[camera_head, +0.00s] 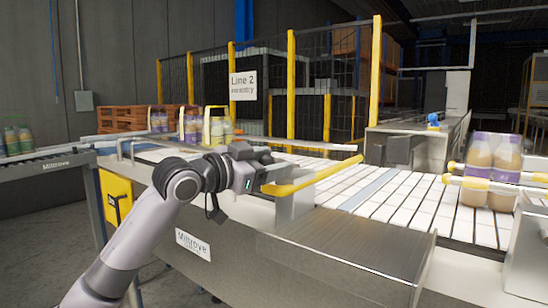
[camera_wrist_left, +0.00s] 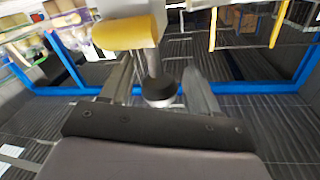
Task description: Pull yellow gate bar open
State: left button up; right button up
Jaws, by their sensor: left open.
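The yellow gate bar (camera_head: 312,178) reaches over the near side of the white slatted conveyor (camera_head: 395,190), slanting back to the right. My left gripper (camera_head: 268,180) is at the bar's near left end, by a metal upright. In the left wrist view the yellow bar (camera_wrist_left: 125,33) shows large at the top, beyond the fingers. A grey post with a dark round knob (camera_wrist_left: 160,92) shows between the open fingers of my left gripper (camera_wrist_left: 163,78). I cannot tell whether they touch it. My right gripper is not in view.
More bottle packs (camera_head: 205,125) stand at the back left. A steel cover (camera_head: 350,245) fronts the conveyor. A yellow-posted mesh fence (camera_head: 291,85) stands behind.

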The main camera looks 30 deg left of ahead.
pick_arm(q)
jog(key=shift+w+d, duration=0.15)
jog(key=shift+w, duration=0.35)
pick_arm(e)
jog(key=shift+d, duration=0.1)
pick_arm(q)
jog(key=shift+c, duration=0.2)
grip_shut()
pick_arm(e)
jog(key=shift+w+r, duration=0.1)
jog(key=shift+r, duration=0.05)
